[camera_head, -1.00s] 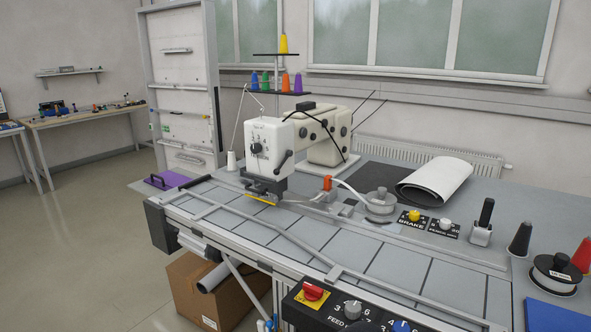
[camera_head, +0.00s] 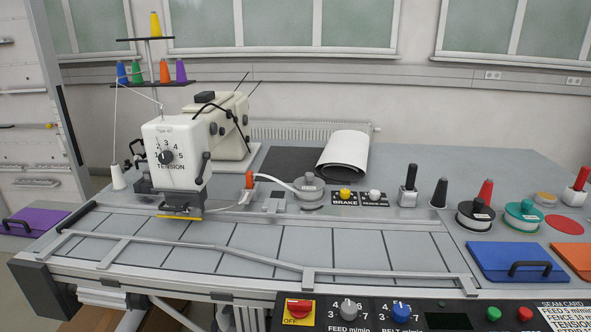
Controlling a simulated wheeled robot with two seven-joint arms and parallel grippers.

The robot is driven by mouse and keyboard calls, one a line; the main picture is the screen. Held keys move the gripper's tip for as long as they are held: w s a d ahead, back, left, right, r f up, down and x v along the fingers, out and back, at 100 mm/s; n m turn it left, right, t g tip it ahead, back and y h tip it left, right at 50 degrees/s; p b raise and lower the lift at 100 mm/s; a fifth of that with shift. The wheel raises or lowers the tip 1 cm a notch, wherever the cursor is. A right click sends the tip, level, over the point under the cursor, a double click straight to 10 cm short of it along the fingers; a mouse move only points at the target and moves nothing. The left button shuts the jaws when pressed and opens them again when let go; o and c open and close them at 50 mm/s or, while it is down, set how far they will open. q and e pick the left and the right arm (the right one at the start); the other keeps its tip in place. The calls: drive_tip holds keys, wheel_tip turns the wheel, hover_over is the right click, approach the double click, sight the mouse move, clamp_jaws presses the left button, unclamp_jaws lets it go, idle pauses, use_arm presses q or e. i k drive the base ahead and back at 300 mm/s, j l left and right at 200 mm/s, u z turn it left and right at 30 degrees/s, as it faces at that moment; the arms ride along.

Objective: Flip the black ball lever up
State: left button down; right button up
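The sewing machine head (camera_head: 176,140) is cream white with a numbered tension dial on its front. A short black lever (camera_head: 203,167) sits at its right edge and slants, with a rounded upper end. It is small, and I cannot tell for sure that it is the black ball lever. Another upright black-handled lever (camera_head: 409,178) stands on a pale metal base on the table further right. Neither of my grippers shows in the view.
The table (camera_head: 400,225) carries a grey rail along its front. A control panel (camera_head: 440,316) with knobs and buttons lies in front. A white roll (camera_head: 343,154), an orange-topped part (camera_head: 249,180), thread cones and spools stand behind. Blue (camera_head: 515,262) and purple (camera_head: 33,221) lids lie at the sides.

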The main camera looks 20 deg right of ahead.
sight(198, 181)
drive_tip(key=i+j+z, duration=0.15)
drive_tip(key=z, duration=0.3)
drive_tip(key=i+j+z, duration=0.2)
drive_tip(key=z, duration=0.25)
drive_tip(key=i+j+z, duration=0.15)
drive_tip(key=z, duration=0.3)
drive_tip(key=i+j+z, duration=0.1)
drive_tip(key=j+z, duration=0.35)
